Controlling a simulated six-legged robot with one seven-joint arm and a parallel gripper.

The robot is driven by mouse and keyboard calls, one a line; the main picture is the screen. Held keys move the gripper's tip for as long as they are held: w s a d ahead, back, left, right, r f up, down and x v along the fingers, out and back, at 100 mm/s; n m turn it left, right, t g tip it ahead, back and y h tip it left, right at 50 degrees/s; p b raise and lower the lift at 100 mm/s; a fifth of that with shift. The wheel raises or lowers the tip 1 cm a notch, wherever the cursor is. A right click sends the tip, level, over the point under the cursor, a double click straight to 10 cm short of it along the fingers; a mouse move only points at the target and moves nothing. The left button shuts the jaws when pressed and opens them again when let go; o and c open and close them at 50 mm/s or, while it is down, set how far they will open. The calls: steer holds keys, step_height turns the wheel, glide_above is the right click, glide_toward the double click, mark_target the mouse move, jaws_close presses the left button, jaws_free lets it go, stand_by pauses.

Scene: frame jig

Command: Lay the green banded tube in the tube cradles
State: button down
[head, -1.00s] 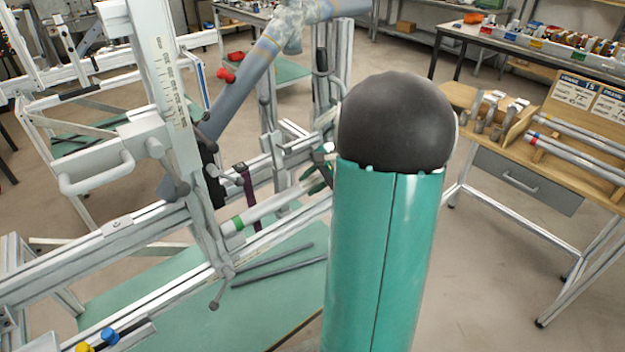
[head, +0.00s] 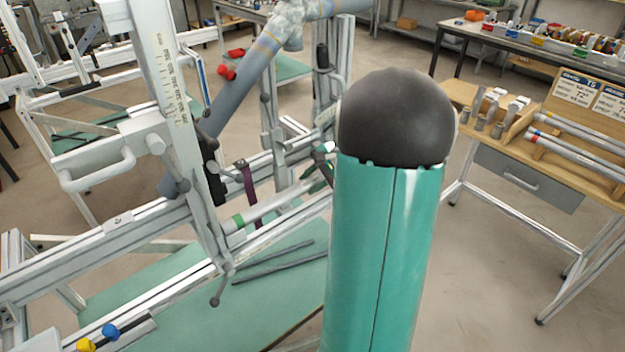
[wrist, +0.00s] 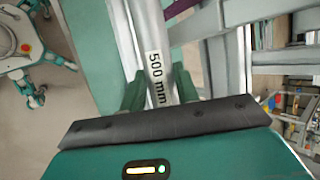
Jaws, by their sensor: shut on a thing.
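The green banded tube (head: 268,207) is a pale silver tube with a green band near its left end. It lies slanted at the jig frame, just right of the upright post with the scale. My gripper (head: 325,166) is at the tube's right part, partly hidden behind my own arm. In the wrist view the tube (wrist: 147,38), labelled 500 mm, runs between the two green fingers of my gripper (wrist: 158,92), which is shut on it. A dark purple strap-like part (head: 248,190) shows beside the tube. I cannot clearly make out the cradles or whether the tube touches them.
The scaled upright post (head: 172,100) and the long frame rail (head: 100,243) stand close to the tube's left end. A green board (head: 190,318) with dark rods lies below. A wooden bench (head: 590,165) with more tubes stands at the right, with open floor before it.

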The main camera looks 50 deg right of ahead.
steer(key=c, duration=1)
jaws_free()
steer(key=shift+o, duration=0.2)
steer(key=v, duration=1.4)
steer(key=shift+w, duration=0.1)
steer(key=w+a+r+n+g, duration=0.1)
steer(key=a+n, duration=0.1)
steer(key=a, duration=0.5)
steer(key=w+a+r+n+g+h, duration=0.1)
steer(key=a+n, duration=0.2)
steer(key=a, duration=0.4)
steer(key=w+a+r+n+g, duration=0.1)
steer(key=a+n, duration=0.1)
steer(key=a, duration=0.4)
steer(key=s+a+n+h, duration=0.1)
steer(key=s+a+n, duration=0.1)
steer(key=a, duration=0.4)
steer(key=s+a+f+n+t+h, duration=0.1)
steer(key=s+a+n, duration=0.2)
steer(key=a+n, duration=0.2)
steer(key=s+a+n+h, duration=0.1)
steer(key=s+a+n, duration=0.2)
steer(key=a, duration=0.3)
steer(key=shift+s+a+f+n+t, duration=0.2)
steer(key=shift+a+n+t, duration=0.1)
steer(key=shift+a+n, duration=0.1)
